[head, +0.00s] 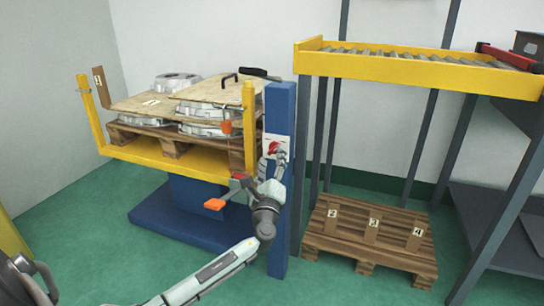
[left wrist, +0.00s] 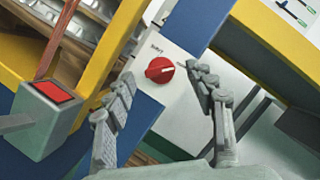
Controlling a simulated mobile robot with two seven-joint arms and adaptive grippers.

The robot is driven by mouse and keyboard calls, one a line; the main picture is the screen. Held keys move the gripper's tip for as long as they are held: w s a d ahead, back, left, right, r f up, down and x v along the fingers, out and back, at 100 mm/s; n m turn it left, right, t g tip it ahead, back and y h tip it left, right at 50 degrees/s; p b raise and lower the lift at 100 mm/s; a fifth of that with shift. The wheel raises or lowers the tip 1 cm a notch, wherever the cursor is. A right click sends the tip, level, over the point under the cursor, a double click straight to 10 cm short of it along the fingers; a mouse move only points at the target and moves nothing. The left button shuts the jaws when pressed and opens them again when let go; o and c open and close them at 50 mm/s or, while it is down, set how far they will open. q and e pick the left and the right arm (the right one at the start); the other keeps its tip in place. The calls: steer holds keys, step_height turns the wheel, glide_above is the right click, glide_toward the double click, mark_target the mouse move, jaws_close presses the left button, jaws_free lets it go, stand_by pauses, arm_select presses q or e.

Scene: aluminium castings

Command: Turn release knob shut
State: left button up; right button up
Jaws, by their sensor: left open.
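The release knob (left wrist: 160,70) is red and round with a pale pointer mark, on a white plate (left wrist: 178,47) fixed to a blue post (head: 279,205). In the head view the knob (head: 273,147) shows just above my left gripper (head: 272,155). In the left wrist view my left gripper (left wrist: 160,90) is open, its fingers apart on either side of the knob. The fingers look clear of the knob, with nothing between them in hold. My right gripper is not in view.
A yellow lift frame (head: 180,158) with a wooden pallet and castings (head: 205,110) stands left of the post. An orange-tipped lever (head: 214,204) juts out near my left arm.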

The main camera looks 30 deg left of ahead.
mark_target(274, 149)
arm_select(q)
steer(key=shift+x, duration=1.3)
steer(key=c, duration=1.2)
